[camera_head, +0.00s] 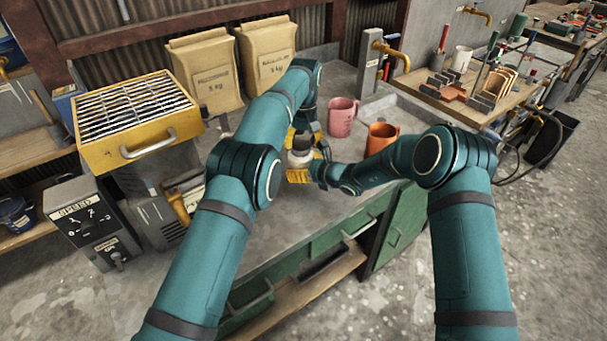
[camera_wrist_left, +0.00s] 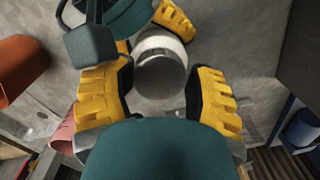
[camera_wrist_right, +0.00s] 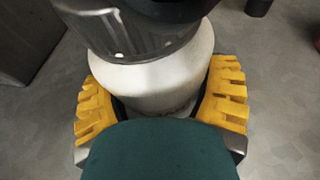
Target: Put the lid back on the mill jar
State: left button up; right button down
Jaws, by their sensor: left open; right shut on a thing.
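The white mill jar (camera_head: 299,158) stands upright at the bench's middle, with my right gripper (camera_head: 305,174) shut around its body. In the right wrist view the white jar (camera_wrist_right: 155,85) fills the space between the yellow fingers. The grey metallic lid (camera_wrist_right: 140,38) is on top of the jar; I cannot tell whether it is fully seated. My left gripper (camera_head: 301,140) is above, pointing down. In the left wrist view its fingers (camera_wrist_left: 160,98) are open on either side of the round grey lid (camera_wrist_left: 160,76), with gaps visible. The lid is mostly hidden in the head view.
A pink mug (camera_head: 342,117) and an orange mug (camera_head: 381,138) stand right of the jar. Two paper sacks (camera_head: 205,72) stand behind. A yellow sieve box (camera_head: 135,118) is at the left. Bare bench lies in front of the jar.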

aim_at(301, 145)
pick_arm(q)
jog(key=shift+n+t, duration=0.4)
jog(key=r, duration=0.4)
jog(key=shift+w+r, duration=0.3)
jog(key=shift+r, duration=0.1)
pick_arm(e)
jog(key=shift+m+g+h, duration=0.3)
jog(key=shift+g+h, duration=0.1)
jog(key=f, duration=0.1)
jog(key=d+f, duration=0.1)
jog(key=s+f, duration=0.1)
jog(key=shift+s+d+f, duration=0.1)
jog(key=shift+d+f, duration=0.05)
jog(key=shift+f, duration=0.2)
pick_arm(q)
jog(key=shift+s+r, duration=0.1)
jog(key=shift+s, duration=0.05)
pick_arm(e)
jog(key=shift+r, duration=0.25)
pick_arm(q)
jog(key=shift+w, duration=0.2)
jog(key=shift+a, duration=0.1)
pick_arm(e)
jog(key=shift+a+r, duration=0.2)
pick_arm(q)
jog(key=shift+s+f, duration=0.1)
jog(key=shift+f, duration=0.15)
